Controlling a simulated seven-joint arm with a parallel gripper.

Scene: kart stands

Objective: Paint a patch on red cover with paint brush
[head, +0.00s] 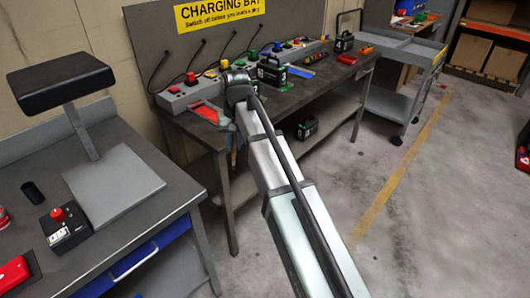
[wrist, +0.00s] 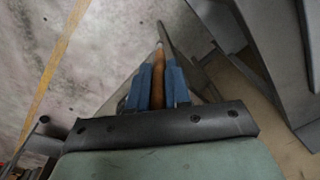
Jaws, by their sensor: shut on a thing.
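In the wrist view my gripper (wrist: 158,78) is shut on the paint brush (wrist: 157,88), whose brown wooden handle lies between the two blue fingers. The brush's far end, with a pale metal part, points away from the wrist; its bristles are not clear. A flat red piece (head: 206,112), which looks like the red cover, lies on the table's front left, just left of my wrist. I cannot make out a painted patch on it.
The charging table (head: 345,70) holds chargers with coloured buttons, black batteries (head: 270,71) and cables. A left bench (head: 120,225) holds a black-topped stand (head: 62,83), a box with a red knob (head: 66,228) and a red item (head: 13,273). A grey cart (head: 400,47) stands behind right.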

